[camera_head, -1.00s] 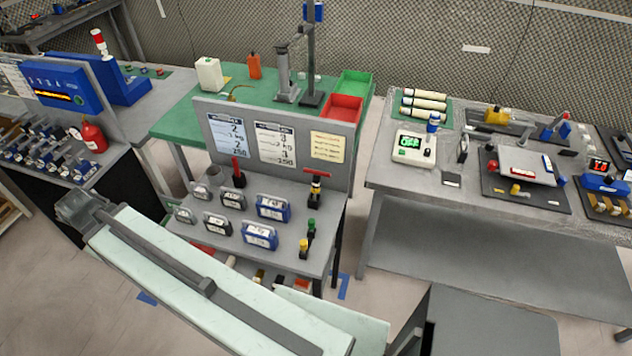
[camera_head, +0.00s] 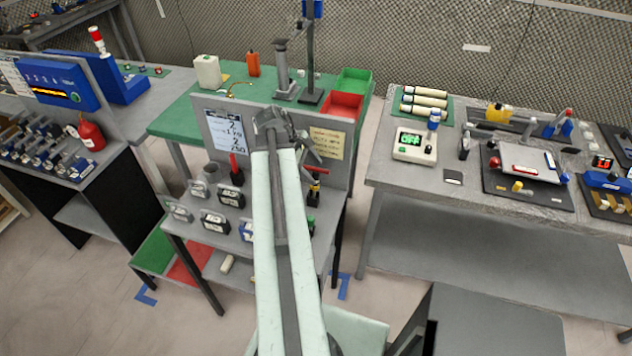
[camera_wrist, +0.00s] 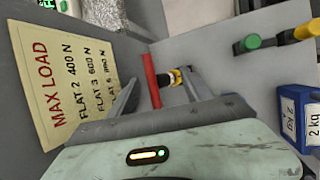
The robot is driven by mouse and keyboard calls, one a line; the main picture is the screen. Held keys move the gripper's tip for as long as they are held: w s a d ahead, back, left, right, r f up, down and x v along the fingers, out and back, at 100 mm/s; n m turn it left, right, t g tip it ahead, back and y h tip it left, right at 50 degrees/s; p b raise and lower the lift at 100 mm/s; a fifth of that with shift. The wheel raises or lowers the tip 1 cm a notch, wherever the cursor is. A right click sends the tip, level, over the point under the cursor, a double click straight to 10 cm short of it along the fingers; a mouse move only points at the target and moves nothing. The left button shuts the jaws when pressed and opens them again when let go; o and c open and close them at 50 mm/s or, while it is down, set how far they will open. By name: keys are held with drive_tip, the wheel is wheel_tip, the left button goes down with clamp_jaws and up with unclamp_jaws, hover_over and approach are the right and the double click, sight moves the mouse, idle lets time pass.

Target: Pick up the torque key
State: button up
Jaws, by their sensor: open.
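A T-shaped tool with a red crossbar (camera_head: 318,169) and a yellow-and-black shaft (camera_head: 314,190) stands at the right of the small grey bench; it looks like the torque key. In the wrist view its red bar (camera_wrist: 150,80) and yellow-and-black part (camera_wrist: 168,78) appear between my gripper's fingers, beyond the tips. My gripper (camera_wrist: 158,90) is open and empty. In the head view my gripper (camera_head: 290,135) is in front of the bench's back panel, above and left of the tool. Contact cannot be seen. The arm hides part of the bench.
Several weight blocks (camera_head: 215,221) stand on the bench left of my arm. In the wrist view, a green-capped piece (camera_wrist: 252,42), a yellow-capped piece (camera_wrist: 306,30) and a blue 2 kg block (camera_wrist: 300,112) lie right of the tool. The panel carries a load card (camera_wrist: 75,75).

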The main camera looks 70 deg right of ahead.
sight(318, 173)
drive_tip(key=shift+s+d+f, duration=0.15)
drive_tip(key=shift+s+f, duration=0.05)
drive_tip(key=shift+f, duration=0.35)
drive_tip(key=b+x, duration=0.4)
drive_tip(key=x, duration=0.1)
drive_tip(key=shift+s+d+b, duration=0.15)
drive_tip(key=shift+d+b, duration=0.05)
drive_tip(key=shift+b, duration=0.1)
drive_tip(key=shift+r, duration=0.15)
clamp_jaws()
